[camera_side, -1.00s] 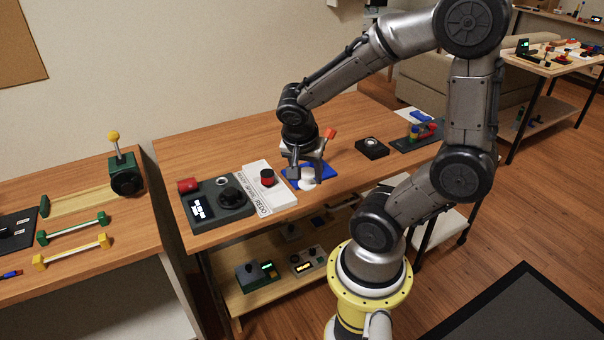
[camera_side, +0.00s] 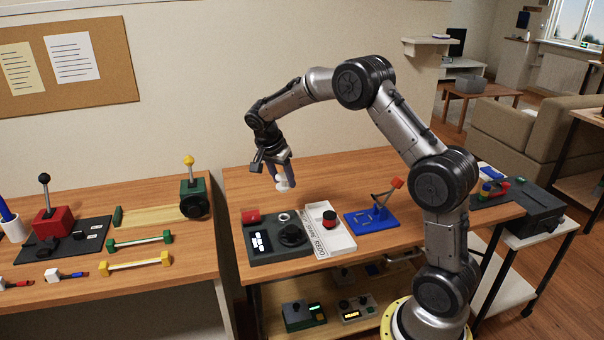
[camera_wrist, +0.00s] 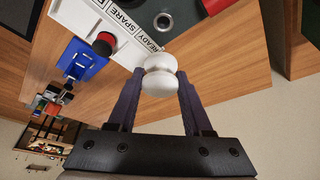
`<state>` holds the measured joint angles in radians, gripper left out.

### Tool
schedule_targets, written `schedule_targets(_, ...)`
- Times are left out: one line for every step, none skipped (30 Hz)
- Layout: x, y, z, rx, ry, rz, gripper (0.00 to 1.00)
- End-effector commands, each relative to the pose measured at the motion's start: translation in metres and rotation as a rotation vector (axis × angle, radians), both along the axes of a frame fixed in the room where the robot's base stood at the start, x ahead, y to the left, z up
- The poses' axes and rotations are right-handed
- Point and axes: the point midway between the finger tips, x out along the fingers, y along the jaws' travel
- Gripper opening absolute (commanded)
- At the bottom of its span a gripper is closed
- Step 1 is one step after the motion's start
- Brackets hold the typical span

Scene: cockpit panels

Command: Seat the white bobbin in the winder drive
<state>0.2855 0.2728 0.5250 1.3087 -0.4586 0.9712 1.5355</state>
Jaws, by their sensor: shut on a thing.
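My gripper (camera_side: 281,180) is shut on the white bobbin (camera_side: 283,186), held in the air above the dark control unit. In the wrist view the bobbin (camera_wrist: 160,76) is a white spool with a narrow waist between both fingertips (camera_wrist: 159,84). That ring (camera_wrist: 163,20) lies apart from the bobbin in the wrist view. No label names the winder drive, so I cannot tell which part it is.
A second table (camera_side: 180,280) at left holds levers and bars. Wood between gripper and wall is clear.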

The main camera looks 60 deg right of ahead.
Motion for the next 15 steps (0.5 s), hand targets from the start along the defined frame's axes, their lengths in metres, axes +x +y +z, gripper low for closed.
schedule_targets(0.003, -0.001, -0.012, 0.001, 0.004, 0.000, 0.00)
schedule_targets(0.003, -0.001, -0.016, 0.000, 0.004, 0.001, 0.00)
schedule_targets(0.004, -0.001, -0.021, 0.000, 0.002, 0.001, 0.00)
schedule_targets(0.003, 0.000, -0.024, 0.000, 0.002, 0.001, 0.00)
schedule_targets(0.003, 0.000, -0.027, 0.000, 0.000, 0.001, 0.00)
schedule_targets(0.002, 0.000, -0.029, 0.000, -0.001, 0.000, 0.00)
schedule_targets(0.002, 0.000, -0.031, 0.000, -0.001, 0.000, 0.00)
schedule_targets(0.002, 0.000, -0.033, 0.000, -0.001, 0.000, 0.00)
schedule_targets(0.002, 0.000, -0.035, 0.000, 0.000, 0.001, 0.00)
schedule_targets(0.002, 0.000, -0.036, 0.000, 0.000, 0.001, 0.00)
schedule_targets(0.002, 0.000, -0.038, 0.000, 0.001, 0.001, 0.00)
schedule_targets(0.001, 0.000, -0.041, 0.000, 0.002, 0.001, 0.00)
schedule_targets(0.001, 0.000, -0.043, 0.000, 0.001, 0.002, 0.00)
schedule_targets(0.001, 0.000, -0.046, 0.000, 0.001, 0.002, 0.00)
schedule_targets(0.001, 0.000, -0.049, 0.000, 0.001, 0.001, 0.00)
